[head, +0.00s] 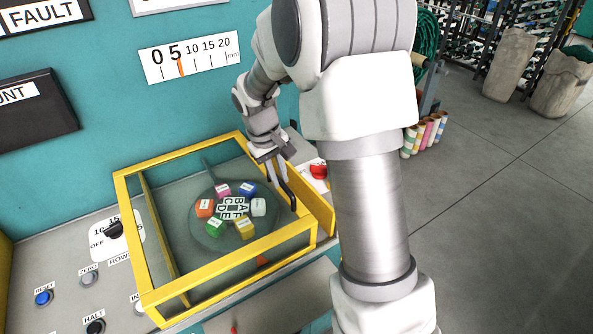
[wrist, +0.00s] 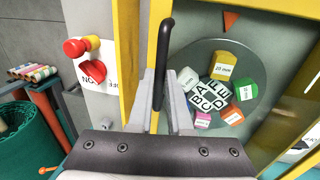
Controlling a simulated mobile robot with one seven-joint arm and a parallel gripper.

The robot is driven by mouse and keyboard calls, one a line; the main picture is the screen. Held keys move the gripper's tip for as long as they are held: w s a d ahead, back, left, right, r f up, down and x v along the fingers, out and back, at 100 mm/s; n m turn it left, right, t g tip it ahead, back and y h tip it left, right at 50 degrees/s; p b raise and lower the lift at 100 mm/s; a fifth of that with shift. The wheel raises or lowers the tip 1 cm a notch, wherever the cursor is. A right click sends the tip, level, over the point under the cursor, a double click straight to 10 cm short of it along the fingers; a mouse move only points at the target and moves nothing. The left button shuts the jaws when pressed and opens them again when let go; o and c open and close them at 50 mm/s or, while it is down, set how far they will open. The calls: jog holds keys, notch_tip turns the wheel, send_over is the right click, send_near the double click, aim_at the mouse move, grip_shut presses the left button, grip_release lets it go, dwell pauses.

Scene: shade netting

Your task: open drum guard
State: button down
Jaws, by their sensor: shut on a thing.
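The drum guard (head: 122,205) is a yellow frame with clear panels on the grey console. It surrounds a round drum plate (head: 200,232) carrying several coloured, labelled blocks and a lettered centre. The guard's black bar handle (wrist: 164,50) stands upright in the wrist view, beside a yellow frame post (wrist: 128,50). My gripper (wrist: 163,92) is shut on this handle, one finger on each side. In the head view my gripper (head: 279,178) reaches down to the guard's right side and partly hides the handle. I cannot tell how far the guard stands open.
A black rotary knob (head: 114,229) and several buttons lie left. The teal wall stands behind. Open floor (head: 500,190) lies right, beyond my arm.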

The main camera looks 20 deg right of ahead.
jog(key=b, duration=0.2)
send_over(150, 253)
jog(key=shift+r, duration=0.1)
jog(key=c, duration=0.8)
grip_release()
jog(key=shift+c, duration=0.2)
jog(key=a+r+p, duration=0.1)
jog(key=a+r, duration=0.2)
jog(key=r, duration=1.4)
jog(key=shift+s+a, duration=0.15)
jog(key=shift+s, duration=0.15)
